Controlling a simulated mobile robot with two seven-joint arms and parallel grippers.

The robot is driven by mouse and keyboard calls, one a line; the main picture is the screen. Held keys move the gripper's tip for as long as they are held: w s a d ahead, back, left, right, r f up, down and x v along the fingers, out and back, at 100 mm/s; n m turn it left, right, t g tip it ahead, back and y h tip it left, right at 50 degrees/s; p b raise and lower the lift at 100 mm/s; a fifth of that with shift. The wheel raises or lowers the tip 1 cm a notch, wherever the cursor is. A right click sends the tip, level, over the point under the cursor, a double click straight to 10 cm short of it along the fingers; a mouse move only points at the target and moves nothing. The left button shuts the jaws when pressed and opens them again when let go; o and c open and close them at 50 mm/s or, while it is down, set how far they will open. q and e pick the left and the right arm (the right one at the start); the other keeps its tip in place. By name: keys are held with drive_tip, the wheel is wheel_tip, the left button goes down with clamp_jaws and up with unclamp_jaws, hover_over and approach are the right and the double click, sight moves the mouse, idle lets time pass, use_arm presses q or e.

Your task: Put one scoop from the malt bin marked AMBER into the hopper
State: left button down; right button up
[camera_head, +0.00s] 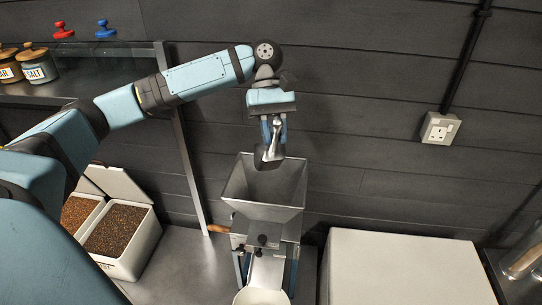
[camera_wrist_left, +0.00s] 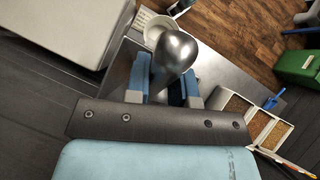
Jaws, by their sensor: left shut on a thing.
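My left gripper (camera_head: 273,126) is shut on a metal scoop (camera_head: 268,158) above the grey hopper (camera_head: 264,193). The scoop's dark bowl hangs over the hopper's back part and seems tilted; its contents cannot be made out. The visible inside walls of the hopper are bare. In the left wrist view the rounded metal scoop (camera_wrist_left: 174,50) stands out between the blue fingers of the gripper (camera_wrist_left: 166,84). Two open malt bins (camera_head: 122,229) with brown grain stand at the left; no label on them is readable. Bins also show in the left wrist view (camera_wrist_left: 265,127). My right gripper is not in view.
The hopper tops a mill with a wooden handle (camera_head: 218,229) and a white bowl (camera_head: 262,296) below. A big white box (camera_head: 405,268) stands to the right. A shelf (camera_head: 60,88) with jars (camera_head: 37,66) is at upper left. Bare counter lies between bins and mill.

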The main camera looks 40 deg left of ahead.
use_arm(q)
drive_tip(key=t+y, duration=0.1)
drive_tip(key=r+t+y, duration=0.1)
drive_tip(key=y, duration=0.1)
drive_tip(key=d+t+y, duration=0.1)
drive_tip(key=shift+s+r+t, duration=0.4)
drive_tip(key=y, duration=0.1)
drive_tip(key=t, duration=0.1)
drive_tip(key=t+y, duration=0.1)
drive_tip(key=shift+s+d+r+y, duration=0.2)
drive_tip(key=shift+d+r+y, duration=0.1)
drive_tip(key=shift+r, duration=0.1)
drive_tip(key=shift+a+r+t+y, duration=0.1)
drive_tip(key=shift+r+t+y, duration=0.1)
drive_tip(key=shift+t+y, duration=0.35)
